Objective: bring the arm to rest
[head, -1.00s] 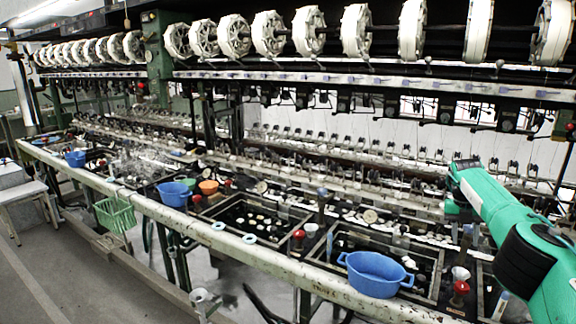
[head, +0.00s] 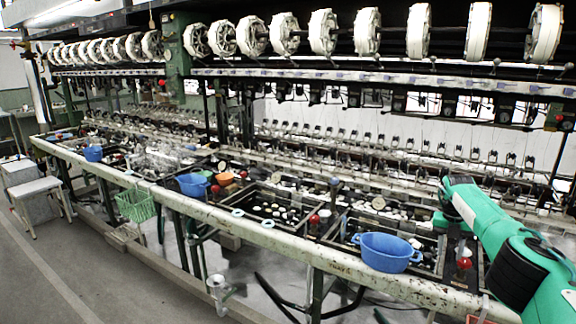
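My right arm (head: 500,235) is teal with black joints and reaches in from the lower right over the basin bench. My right gripper (head: 446,218) hangs down at the arm's far end, above the bench and a little right of the large blue tub (head: 389,253). It is small and dark against the machinery, and I cannot make out its fingers or anything held. The tub stands on the bench's front edge, apart from the gripper. My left gripper is not in view.
The bench's front rail (head: 270,238) runs diagonally across. A blue bowl (head: 191,185), an orange bowl (head: 225,179) and a red-knobbed post (head: 463,265) stand along it. A green basket (head: 135,206) hangs in front. A stool (head: 38,188) is at left; the grey floor there is clear.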

